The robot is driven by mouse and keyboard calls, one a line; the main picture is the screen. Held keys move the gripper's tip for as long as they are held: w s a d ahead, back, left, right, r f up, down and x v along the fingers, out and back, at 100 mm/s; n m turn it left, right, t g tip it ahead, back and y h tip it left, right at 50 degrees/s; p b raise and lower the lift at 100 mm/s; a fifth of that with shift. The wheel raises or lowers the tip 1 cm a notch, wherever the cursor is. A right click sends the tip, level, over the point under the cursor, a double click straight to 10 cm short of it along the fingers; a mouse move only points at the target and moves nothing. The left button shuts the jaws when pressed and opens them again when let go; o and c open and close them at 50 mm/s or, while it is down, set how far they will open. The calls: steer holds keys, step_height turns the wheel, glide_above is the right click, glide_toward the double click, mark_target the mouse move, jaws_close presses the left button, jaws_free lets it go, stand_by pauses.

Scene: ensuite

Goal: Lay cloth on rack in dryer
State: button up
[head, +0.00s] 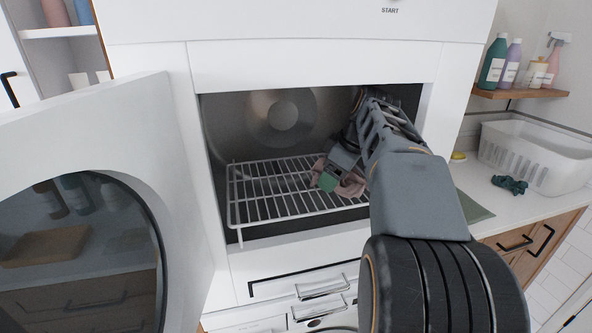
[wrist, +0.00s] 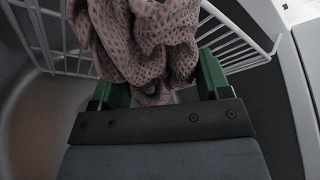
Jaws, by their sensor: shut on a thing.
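A crumpled dusty-pink cloth (head: 349,185) is inside the dryer, at the right part of the white wire rack (head: 262,208). My gripper (head: 326,181) reaches in through the dryer opening from the right and is shut on the cloth. In the wrist view the cloth (wrist: 150,40) bunches between the green fingers of my gripper (wrist: 155,85), with rack wires (wrist: 232,45) behind it. I cannot tell how much of the cloth rests on the rack. The dryer door (head: 110,140) stands open on the left.
The dryer's opening frame (head: 310,66) surrounds my arm closely on the right. The left half of the rack is bare. On the counter at right are a white basket (head: 540,155) and a dark green cloth (head: 509,185). Bottles (head: 492,62) stand on a shelf above.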

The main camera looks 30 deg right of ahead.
steer(key=p, duration=0.2)
glide_above(293, 183)
steer(key=s, duration=0.1)
steer(key=shift+d, duration=0.35)
steer(key=shift+f, duration=1.8)
steer(key=shift+f, duration=0.1)
steer(key=o, duration=0.9)
steer(key=shift+r, duration=0.25)
steer(key=shift+v, duration=1.15)
steer(key=s+d+b, duration=0.1)
steer(key=s+d, duration=0.1)
steer(key=s, duration=0.1)
steer(key=s+d, duration=0.1)
steer(key=s, duration=0.3)
steer(key=s+d+b, duration=0.1)
steer(key=s+d, duration=0.1)
steer(key=s, duration=0.2)
steer(key=shift+d+r+b, duration=0.2)
steer(key=shift+d+b, duration=0.15)
